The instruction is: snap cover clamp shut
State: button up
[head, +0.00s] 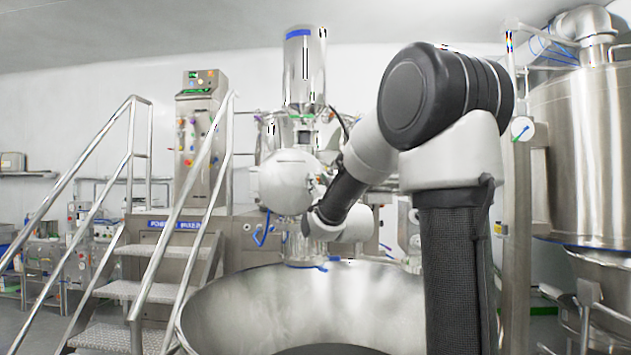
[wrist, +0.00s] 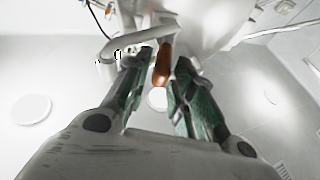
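My gripper (wrist: 160,78) is open in the wrist view, with a clear gap between its two green-padded fingers. An orange-brown rod-like part (wrist: 163,62), perhaps the cover clamp's handle, shows between or just beyond the fingertips. I cannot tell whether a finger touches it. It joins pale metal parts at the top of the view. In the head view, my arm reaches to a rounded white machine housing (head: 285,182). My gripper's fingers and the clamp cannot be made out there, so whether the clamp is open or shut is unclear.
A large open steel bowl (head: 230,308) stands below my arm. Steps with metal rails (head: 133,290) are at left, before a control column (head: 198,140). A steel cylinder (head: 304,70) rises above the housing. A large steel vessel (head: 585,150) stands at right.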

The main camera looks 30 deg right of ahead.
jog(key=shift+x, duration=1.55)
grip_shut()
